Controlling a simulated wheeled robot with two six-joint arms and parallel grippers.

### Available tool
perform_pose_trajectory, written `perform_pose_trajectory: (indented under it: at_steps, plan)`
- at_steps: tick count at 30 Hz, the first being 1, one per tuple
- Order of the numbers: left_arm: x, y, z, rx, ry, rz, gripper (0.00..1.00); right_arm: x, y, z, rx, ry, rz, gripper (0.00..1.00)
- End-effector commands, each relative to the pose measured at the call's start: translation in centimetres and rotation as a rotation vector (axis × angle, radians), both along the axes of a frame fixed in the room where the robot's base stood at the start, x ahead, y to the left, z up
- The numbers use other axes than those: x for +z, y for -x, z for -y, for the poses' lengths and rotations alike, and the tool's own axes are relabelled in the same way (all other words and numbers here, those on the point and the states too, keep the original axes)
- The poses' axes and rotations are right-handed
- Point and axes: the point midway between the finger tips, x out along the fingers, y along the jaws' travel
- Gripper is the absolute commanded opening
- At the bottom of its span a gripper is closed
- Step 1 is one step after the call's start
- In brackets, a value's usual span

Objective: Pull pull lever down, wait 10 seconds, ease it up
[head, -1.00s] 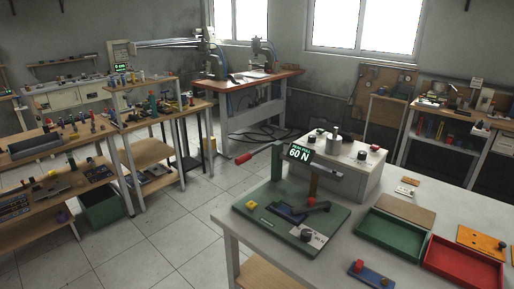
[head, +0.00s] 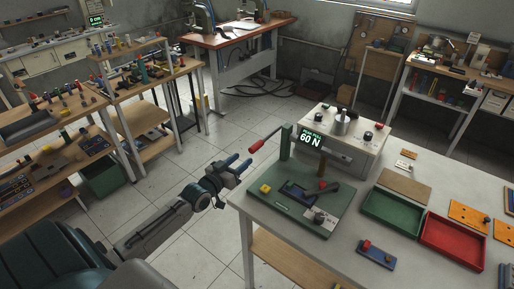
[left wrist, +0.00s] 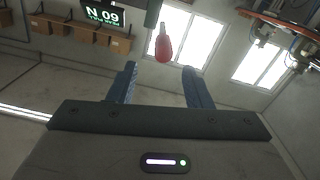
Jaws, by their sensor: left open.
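The pull lever has a red grip (head: 257,146) on a thin rod that sticks out to the left from the green post (head: 285,141) of the green base plate (head: 334,222). A display (head: 312,139) beside the post reads 60 N. My left gripper (head: 238,166) is open and empty, just below and left of the red grip, apart from it. In the left wrist view the red grip (left wrist: 163,48) shows beyond and between the two open fingers (left wrist: 159,84). The view there is upside down. My right gripper is not in view.
The base plate stands on a white table (head: 262,206). A green tray (head: 393,211) and a red tray (head: 452,243) lie to its right, and a light box (head: 343,152) with knobs is behind it. Floor is clear left of the table.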

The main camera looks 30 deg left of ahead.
Motion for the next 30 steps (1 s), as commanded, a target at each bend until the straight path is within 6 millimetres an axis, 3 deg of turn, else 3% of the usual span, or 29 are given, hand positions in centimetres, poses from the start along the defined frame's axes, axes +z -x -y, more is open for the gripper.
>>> perform_pose_trajectory:
  at_steps: [3,15,21,30]
  plan:
    - [-0.6,-1.8,0.1,0.002,-0.001,0.005,0.45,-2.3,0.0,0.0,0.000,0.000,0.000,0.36]
    - [-0.6,-6.9,0.5,0.002,0.000,0.002,0.45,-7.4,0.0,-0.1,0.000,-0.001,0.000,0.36]
    - [-0.4,-8.6,0.6,0.003,-0.001,0.000,0.45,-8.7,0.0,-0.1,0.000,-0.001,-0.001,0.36]
    - [-0.1,-9.1,0.7,0.003,-0.002,-0.002,0.45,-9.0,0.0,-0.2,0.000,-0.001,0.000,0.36]
